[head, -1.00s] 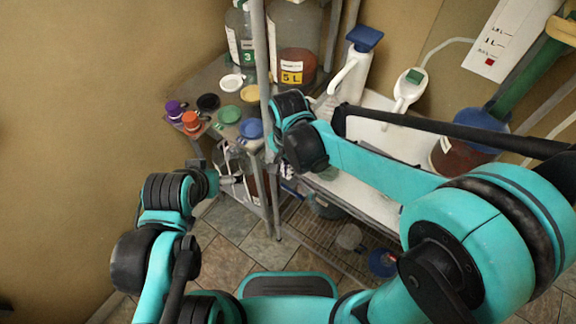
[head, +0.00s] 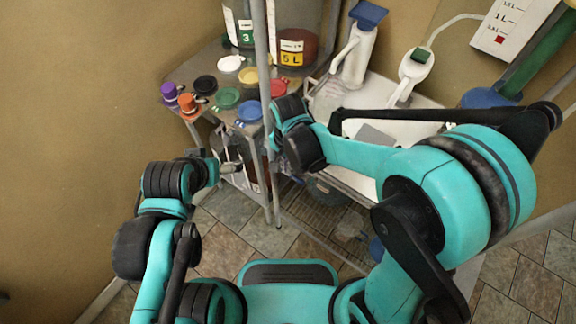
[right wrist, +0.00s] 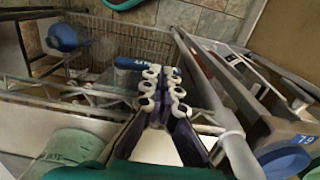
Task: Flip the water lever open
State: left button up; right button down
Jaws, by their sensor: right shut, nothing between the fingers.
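A white tap (head: 354,62) stands upright at the back of the white sink area in the head view, with a flat blue lever (head: 369,14) on top. My right wrist is in front of and below the tap, apart from the lever. My right gripper (right wrist: 162,72) shows in the right wrist view, shut and empty, above a wire rack. In the head view it is mostly hidden by its own wrist. My left gripper (head: 208,168) is low at the left, beside the shelf; its fingers are too small to read.
A metal post (head: 262,70) stands between the side shelf and the sink. A white handset with a green button (head: 419,55) hangs right of the tap.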

jog(key=shift+w+a+f+b, duration=0.2)
jog(key=shift+a+f+b, duration=0.15)
jog(key=shift+f, duration=0.15)
dwell(0.6)
jog(key=shift+f, duration=0.3)
jog(key=shift+w+a+f+b, duration=0.15)
jog(key=shift+f+b, duration=0.3)
jog(key=shift+f, duration=0.05)
jog(key=shift+w+a+f+b, duration=0.1)
jog(key=shift+a+f+b, duration=0.05)
jog(key=shift+f+b, duration=0.95)
jog(key=shift+f, duration=0.3)
jog(key=shift+s+d+f+b, duration=0.1)
jog(key=shift+d+f+b, duration=0.1)
jog(key=shift+f, duration=0.15)
jog(key=shift+s+d+f+b, duration=0.1)
jog(key=shift+f+b, duration=0.1)
jog(key=shift+f, duration=0.1)
jog(key=shift+r+p, duration=0.6)
jog(key=shift+r, duration=0.2)
